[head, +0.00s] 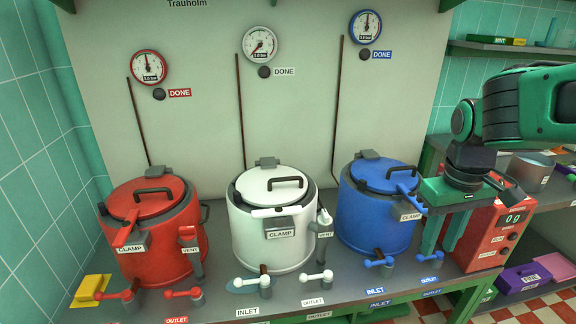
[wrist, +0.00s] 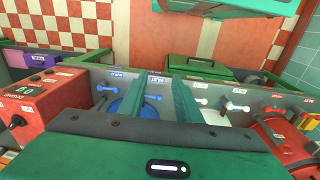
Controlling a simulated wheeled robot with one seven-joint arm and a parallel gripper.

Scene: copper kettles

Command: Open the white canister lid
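The white canister (head: 262,240) stands in the middle of the bench, upright. Its white lid (head: 258,185) sits flat on top, with a dark arched handle (head: 285,182) and a hinge block at the back. A white bar lies across the front rim above the CLAMP label (head: 281,233). A VENT lever (head: 323,216) is on its right side. My gripper (head: 440,246) is to the right of the blue canister, away from the white one, pointing down. Its two green fingers are apart with nothing between them; they also show in the wrist view (wrist: 158,85).
A red canister (head: 150,240) stands left and a blue canister (head: 375,215) right, between the white one and my gripper. Inlet and outlet valves (head: 318,278) line the front edge. A red scale (head: 496,235) stands right of my gripper. Gauges hang on the back panel.

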